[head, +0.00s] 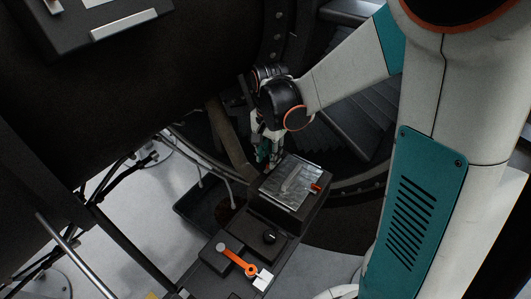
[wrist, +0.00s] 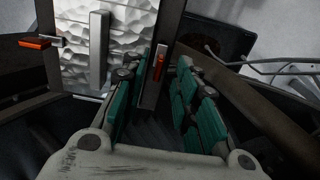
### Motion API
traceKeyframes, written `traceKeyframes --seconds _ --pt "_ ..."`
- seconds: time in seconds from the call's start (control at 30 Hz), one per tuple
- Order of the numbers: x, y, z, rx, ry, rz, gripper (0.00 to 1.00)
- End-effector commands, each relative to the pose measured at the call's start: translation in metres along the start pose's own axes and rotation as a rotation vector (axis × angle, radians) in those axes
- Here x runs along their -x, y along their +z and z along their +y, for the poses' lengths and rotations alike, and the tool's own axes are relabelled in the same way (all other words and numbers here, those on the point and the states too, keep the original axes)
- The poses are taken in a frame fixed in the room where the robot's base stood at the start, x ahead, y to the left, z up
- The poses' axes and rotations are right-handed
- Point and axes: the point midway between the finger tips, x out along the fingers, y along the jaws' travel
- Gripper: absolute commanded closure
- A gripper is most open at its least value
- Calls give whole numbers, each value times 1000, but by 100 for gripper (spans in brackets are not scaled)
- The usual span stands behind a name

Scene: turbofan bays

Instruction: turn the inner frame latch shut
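A silver, crinkled panel (head: 291,186) in a dark frame has a raised bar handle; it also shows in the wrist view (wrist: 80,62). One orange-tipped latch (wrist: 160,62) sits on the frame's edge near my gripper and lies along the edge. Another orange latch (wrist: 40,42) sticks out at the opposite edge; in the head view it is at the panel's right (head: 315,187). My gripper (wrist: 155,72) is open, its teal fingers either side of the near latch; contact cannot be told. In the head view my gripper (head: 266,155) is at the panel's far left corner.
A curved brown strip (head: 228,140) runs beside my gripper. Thin rails (wrist: 285,65) lie at the wrist view's right.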

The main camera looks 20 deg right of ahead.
Motion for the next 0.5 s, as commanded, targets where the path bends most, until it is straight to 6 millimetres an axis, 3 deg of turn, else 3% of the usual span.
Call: traceKeyframes --seconds 0.2,0.5 --pt "-20 0 0 0 0 0 72" --pt "-24 0 0 0 0 0 72"
